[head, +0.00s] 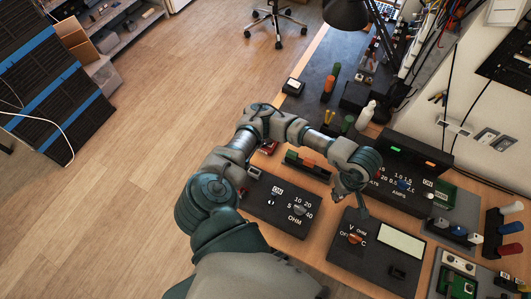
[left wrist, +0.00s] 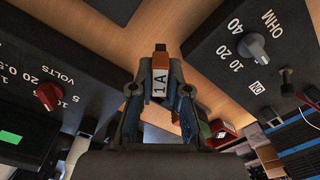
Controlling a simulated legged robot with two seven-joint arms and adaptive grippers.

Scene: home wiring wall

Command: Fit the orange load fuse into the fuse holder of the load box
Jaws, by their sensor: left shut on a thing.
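My left gripper (head: 357,203) is over the bench, between the OHM box and the meter box. In the left wrist view, the left gripper (left wrist: 160,100) is shut on the orange load fuse (left wrist: 160,63), which has a white label reading 1 A. The fuse sticks out between the fingers, above bare wood. My right gripper is out of view.
The meter box (head: 342,262) with a pale screen lies at the front right. The power supply (head: 413,202) stands behind it, and a rack with green and orange parts (head: 309,168) is behind the load box. Bare wood separates the boxes.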

